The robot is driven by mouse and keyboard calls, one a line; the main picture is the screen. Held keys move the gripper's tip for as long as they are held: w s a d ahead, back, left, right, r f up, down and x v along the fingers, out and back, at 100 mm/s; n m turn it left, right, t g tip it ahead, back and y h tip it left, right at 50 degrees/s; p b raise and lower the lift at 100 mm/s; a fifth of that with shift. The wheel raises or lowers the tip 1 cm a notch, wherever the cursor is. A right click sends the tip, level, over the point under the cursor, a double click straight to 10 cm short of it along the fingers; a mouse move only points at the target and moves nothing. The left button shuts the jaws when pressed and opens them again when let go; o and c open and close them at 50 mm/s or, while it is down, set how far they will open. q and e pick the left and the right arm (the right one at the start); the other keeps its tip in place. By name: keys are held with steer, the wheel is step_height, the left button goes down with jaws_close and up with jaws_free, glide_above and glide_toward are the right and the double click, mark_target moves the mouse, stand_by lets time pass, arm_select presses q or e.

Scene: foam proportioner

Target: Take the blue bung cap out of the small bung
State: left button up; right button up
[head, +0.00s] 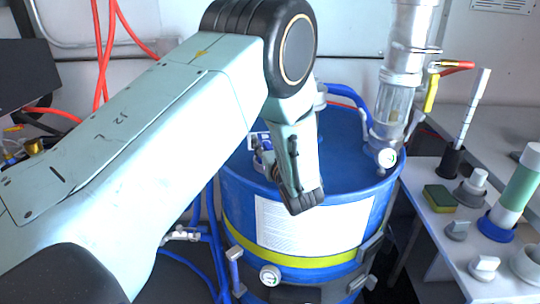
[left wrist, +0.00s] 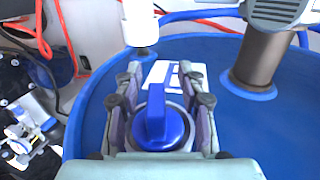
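The blue bung cap (left wrist: 163,128) has a raised grip bar and sits in a pale round bung on the blue drum lid (left wrist: 100,105). My left gripper (left wrist: 160,100) is open, with one finger on each side of the cap. A gap shows between the fingers and the grip bar, and I see no clear contact. In the head view my left gripper (head: 277,172) is low over the front of the drum (head: 350,215), and its own wrist and fingers mostly hide the cap. My right gripper is in neither view.
A clear and metal pump tube (head: 398,85) rises from the drum's right side. Blue and red hoses run behind. A side table (head: 432,225) at right holds a sponge (head: 440,198), pale caps and a green-white cylinder (head: 519,185). A white fitting (left wrist: 141,22) stands beyond the cap.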

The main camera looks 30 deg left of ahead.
arm_select(q)
steer(key=shift+s+r, duration=0.25)
steer(key=shift+s, duration=0.15)
steer(key=c, duration=0.3)
steer(key=shift+a, duration=0.1)
steer(key=shift+c, duration=0.8)
steer(key=shift+w+f, duration=0.25)
steer(key=shift+w, duration=0.05)
jaws_close()
steer(key=shift+r, duration=0.1)
steer(key=shift+s, duration=0.1)
